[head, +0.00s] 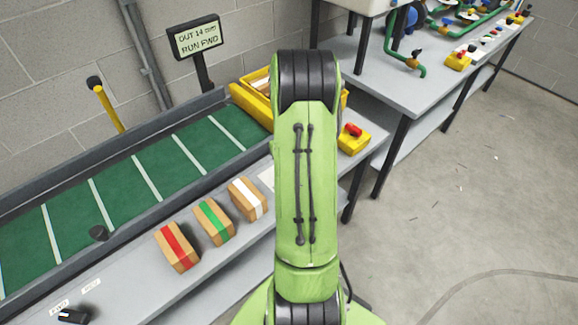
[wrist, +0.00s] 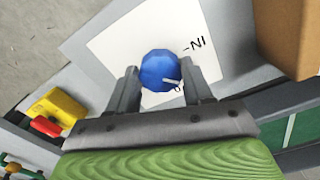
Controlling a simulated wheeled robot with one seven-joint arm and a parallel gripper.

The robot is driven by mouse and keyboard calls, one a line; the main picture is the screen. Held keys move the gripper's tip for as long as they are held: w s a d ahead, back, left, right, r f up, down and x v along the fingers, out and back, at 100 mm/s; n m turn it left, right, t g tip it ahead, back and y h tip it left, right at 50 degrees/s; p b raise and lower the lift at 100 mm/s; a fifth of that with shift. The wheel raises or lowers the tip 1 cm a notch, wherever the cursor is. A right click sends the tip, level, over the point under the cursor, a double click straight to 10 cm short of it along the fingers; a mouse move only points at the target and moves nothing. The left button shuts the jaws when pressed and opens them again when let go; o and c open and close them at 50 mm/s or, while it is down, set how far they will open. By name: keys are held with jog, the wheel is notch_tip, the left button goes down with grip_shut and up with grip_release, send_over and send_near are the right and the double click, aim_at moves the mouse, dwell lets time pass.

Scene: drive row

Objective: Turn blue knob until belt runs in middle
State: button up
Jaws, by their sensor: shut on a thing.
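The blue knob (wrist: 158,68) sits on a white card (wrist: 112,48) in the wrist view, with "IN" lettered beside it and a white pointer mark on its lower right. My gripper (wrist: 161,77) has a finger on each side of the knob and is shut on it. In the head view my green arm hides the knob and gripper. The green belt (head: 117,192) with white cross stripes lies in its grey frame at the left. The display (head: 197,38) reads "OUT 14 mm" and "RUN FWD".
Boxes with red (head: 177,247), green (head: 214,222) and white (head: 247,199) bands stand along the bench's front. A yellow box with a red switch (head: 353,136) is right of my arm. A dark knob (head: 73,316) is at lower left. The floor at right is mostly clear.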

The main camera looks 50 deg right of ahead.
jog(key=shift+n, duration=0.8)
jog(key=o, duration=1)
jog(key=shift+o, duration=0.2)
notch_tip(320, 180, up, 16)
jog(key=p, duration=0.4)
jog(key=shift+f, duration=0.15)
